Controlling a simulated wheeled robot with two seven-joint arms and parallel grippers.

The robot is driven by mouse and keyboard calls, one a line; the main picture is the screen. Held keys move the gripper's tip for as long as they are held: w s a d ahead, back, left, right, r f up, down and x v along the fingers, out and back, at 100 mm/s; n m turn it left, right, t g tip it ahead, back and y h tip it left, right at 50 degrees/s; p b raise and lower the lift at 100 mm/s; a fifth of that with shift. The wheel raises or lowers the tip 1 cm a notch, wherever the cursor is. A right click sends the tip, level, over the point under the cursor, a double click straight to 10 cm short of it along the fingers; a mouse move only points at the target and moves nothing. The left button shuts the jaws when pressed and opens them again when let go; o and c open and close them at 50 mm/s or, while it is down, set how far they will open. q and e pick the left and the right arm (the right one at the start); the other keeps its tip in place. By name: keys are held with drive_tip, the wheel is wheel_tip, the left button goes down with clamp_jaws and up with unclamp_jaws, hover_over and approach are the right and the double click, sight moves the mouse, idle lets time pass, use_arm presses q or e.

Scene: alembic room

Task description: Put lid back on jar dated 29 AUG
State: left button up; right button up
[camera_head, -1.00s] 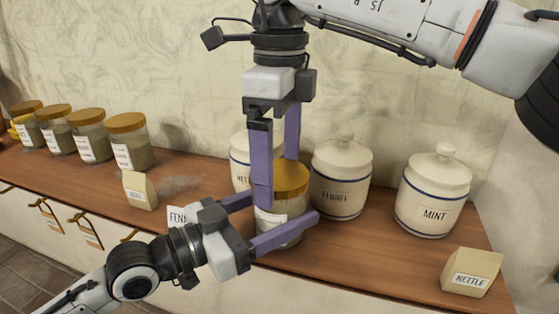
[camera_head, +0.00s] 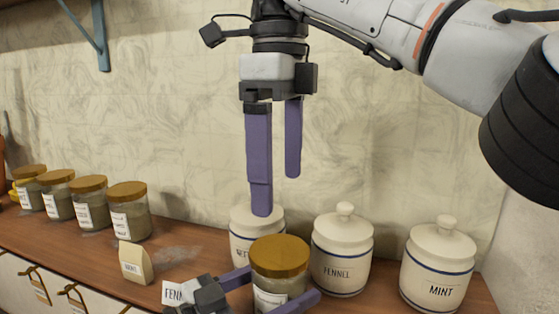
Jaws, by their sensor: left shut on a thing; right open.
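A glass jar (camera_head: 277,285) stands on the counter at the lower middle with a golden-brown lid (camera_head: 280,256) seated on top. Its white label is partly hidden, and I cannot read a date on it. My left gripper (camera_head: 279,287) is shut on this jar, with a purple finger on either side of it. My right gripper (camera_head: 277,195) is open and empty above the lid, its fingers pointing down and clear of it.
Several lidded glass jars (camera_head: 128,210) stand in a row at the left. White canisters, including FENNEL (camera_head: 342,255) and MINT (camera_head: 438,265), stand at the right. Another canister (camera_head: 245,225) is close behind the jar. A small paper packet (camera_head: 135,263) stands on the counter (camera_head: 190,260).

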sight(256, 299)
drive_tip(key=shift+r, duration=0.7)
use_arm(q)
drive_tip(key=o, duration=2.2)
drive_tip(key=shift+c, duration=0.2)
drive_tip(key=shift+a, duration=0.1)
drive_tip(key=b+v, duration=0.3)
drive_tip(key=v, duration=0.5)
drive_tip(key=shift+s+a+f, duration=0.15)
drive_tip(key=shift+r+b+v, duration=0.2)
drive_tip(key=shift+b+v, duration=0.1)
drive_tip(key=shift+v, duration=0.55)
use_arm(e)
drive_tip(key=shift+f, duration=1.8)
use_arm(q)
drive_tip(key=shift+s+f, duration=0.1)
use_arm(e)
drive_tip(key=shift+s+f, duration=0.1)
